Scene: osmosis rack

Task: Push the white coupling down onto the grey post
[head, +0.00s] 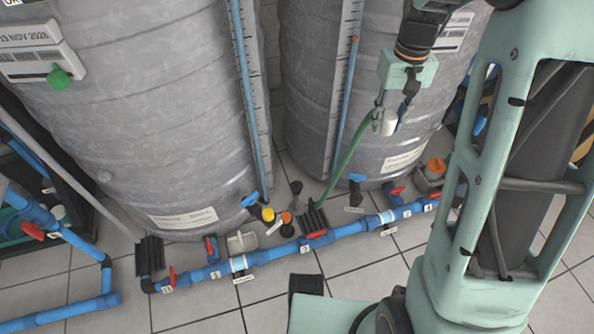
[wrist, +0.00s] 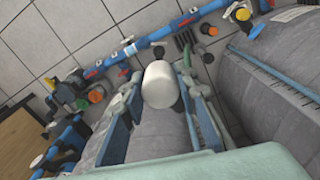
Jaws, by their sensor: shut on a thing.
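The white coupling (head: 389,123) is a short pale cylinder between the fingers of my gripper (head: 387,110) in the head view. It hangs in the air in front of the right grey tank. In the wrist view the coupling (wrist: 160,85) sits between both fingertips, and my gripper is shut on it. A short grey post (head: 296,188) with a darker top stands low between the two tanks, behind the blue pipe. It seems to show in the wrist view too (wrist: 207,57), right of the coupling. The coupling is well above the post and apart from it.
Two large grey tanks (head: 150,120) (head: 300,95) stand close behind the post. A green hose (head: 347,156) rises from a black ribbed block (head: 313,222) towards my gripper. A blue floor pipe (head: 270,257) with red valve handles runs in front. Tiled floor lies clear before it.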

